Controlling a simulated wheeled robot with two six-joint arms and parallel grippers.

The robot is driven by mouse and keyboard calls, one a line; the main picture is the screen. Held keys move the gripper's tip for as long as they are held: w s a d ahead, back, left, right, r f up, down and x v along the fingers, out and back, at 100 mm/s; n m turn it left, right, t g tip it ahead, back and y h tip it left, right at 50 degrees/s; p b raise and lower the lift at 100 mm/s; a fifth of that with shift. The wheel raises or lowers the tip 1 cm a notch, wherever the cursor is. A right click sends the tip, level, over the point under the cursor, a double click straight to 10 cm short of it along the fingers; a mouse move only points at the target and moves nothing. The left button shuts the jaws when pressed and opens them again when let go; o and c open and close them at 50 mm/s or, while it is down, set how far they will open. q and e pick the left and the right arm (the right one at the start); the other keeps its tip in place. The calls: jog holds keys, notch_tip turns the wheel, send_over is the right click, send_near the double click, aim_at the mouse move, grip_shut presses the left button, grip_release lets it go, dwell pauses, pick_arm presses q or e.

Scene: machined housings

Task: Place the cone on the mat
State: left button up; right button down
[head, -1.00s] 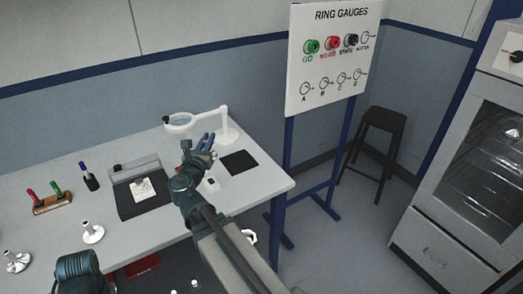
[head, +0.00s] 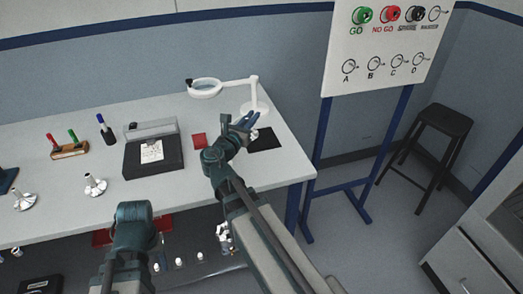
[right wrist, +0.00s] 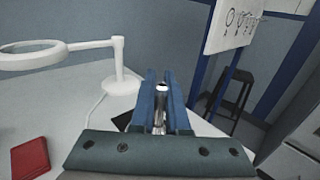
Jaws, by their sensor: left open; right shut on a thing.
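The black mat (head: 264,139) lies flat near the right end of the bench, and its dark edge shows in the right wrist view (right wrist: 122,121). My right gripper (head: 244,122) is over the mat's left side in the head view. In the right wrist view its blue fingers (right wrist: 163,98) are shut on a shiny silver piece, the cone (right wrist: 160,92). The fingers hide much of it, and I cannot tell whether it touches the mat. My left arm shows at the bottom of the head view, but its gripper fingers are not visible.
A white magnifier lamp (head: 262,106) stands just behind the mat. A red pad (head: 199,141) lies to its left, beside a black device with a paper (head: 152,150). A silver stand (head: 95,186) and marker rack (head: 70,151) are further left. The gauge board (head: 385,45) stands right.

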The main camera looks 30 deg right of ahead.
jog(key=a+f+b, duration=0.2)
jog(key=f, duration=0.1)
jog(key=a+f+b, duration=0.1)
jog(key=f, duration=0.1)
jog(key=shift+w+a+f+b, duration=0.25)
jog(key=shift+w+b, duration=0.1)
jog(key=shift+w, duration=0.05)
pick_arm(q)
notch_tip(320, 180, down, 7)
jog(key=b, duration=0.2)
jog(key=shift+f, duration=0.2)
pick_arm(e)
send_over(264, 135)
jog(key=a, duration=0.1)
jog(key=shift+s+f+m+g, duration=0.2)
jog(key=shift+f+m+g, duration=0.15)
jog(key=shift+f, duration=0.6)
jog(key=shift+w+d, duration=0.25)
jog(key=shift+d, duration=0.1)
pick_arm(q)
notch_tip(264, 135, down, 4)
jog(key=b, duration=0.3)
jog(key=shift+r, duration=0.15)
pick_arm(e)
notch_tip(264, 135, down, 4)
jog(key=shift+d+r, duration=0.15)
jog(key=shift+r, duration=0.05)
